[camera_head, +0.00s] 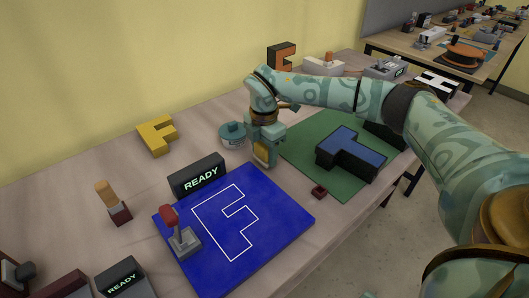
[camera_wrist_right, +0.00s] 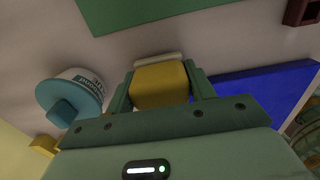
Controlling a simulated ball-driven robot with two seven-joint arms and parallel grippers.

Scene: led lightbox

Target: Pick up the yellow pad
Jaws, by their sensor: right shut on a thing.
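My right gripper (camera_head: 264,160) points down behind the blue board, close to the table; whether what it holds touches the table I cannot tell. In the right wrist view its green fingers (camera_wrist_right: 161,88) are closed on both sides of the yellow pad (camera_wrist_right: 160,84). A pale strip shows along the pad's far edge. In the head view the pad (camera_head: 262,152) is a small yellowish patch, mostly hidden by the gripper. My left gripper is in neither view.
A blue board (camera_head: 285,215) with a white F outline lies in front. A teal-lidded round container (camera_head: 232,134) stands just left of the gripper. A READY box (camera_head: 198,178), a red-knobbed lever (camera_head: 180,235), a yellow F (camera_head: 157,136) and a green mat (camera_head: 300,151) with a blue-topped letter (camera_head: 352,150) surround it.

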